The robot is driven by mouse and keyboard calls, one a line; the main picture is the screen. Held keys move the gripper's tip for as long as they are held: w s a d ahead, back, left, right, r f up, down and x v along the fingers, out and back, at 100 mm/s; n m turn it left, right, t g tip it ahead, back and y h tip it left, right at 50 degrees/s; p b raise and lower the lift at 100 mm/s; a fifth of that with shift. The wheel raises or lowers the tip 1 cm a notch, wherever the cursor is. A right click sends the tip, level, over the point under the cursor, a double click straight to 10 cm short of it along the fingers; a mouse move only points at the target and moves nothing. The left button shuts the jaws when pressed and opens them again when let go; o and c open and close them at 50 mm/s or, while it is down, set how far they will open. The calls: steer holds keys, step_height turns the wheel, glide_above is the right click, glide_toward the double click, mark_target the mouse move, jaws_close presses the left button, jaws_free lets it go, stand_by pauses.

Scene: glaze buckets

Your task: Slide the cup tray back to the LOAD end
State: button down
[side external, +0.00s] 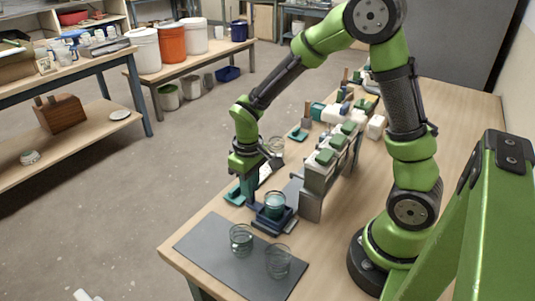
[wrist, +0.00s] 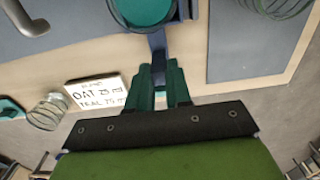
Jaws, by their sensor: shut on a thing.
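The cup tray (side external: 268,229) is a small dark blue holder on the table, in front of the row of dispensers in the side view. A clear cup (side external: 274,203) stands upright in it with teal liquid inside; the wrist view shows the teal from above (wrist: 146,10). A blue upright handle (wrist: 157,42) stands at the tray's edge. My gripper (side external: 250,196) points down beside the cup, and its teal fingers (wrist: 160,85) are shut on that handle. I see no LOAD marking.
Two empty glasses (side external: 241,239) (side external: 279,261) stand on a dark grey mat (side external: 215,249) near the tray. Dispensers (side external: 321,168) with green tops stand close behind it. A card (wrist: 97,92) reads OAT 25 ml, TEAL 75 ml. Another glass (wrist: 46,112) is near the card.

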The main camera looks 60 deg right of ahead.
steer(key=c, duration=1.1)
jaws_free()
steer(key=shift+r, duration=3.55)
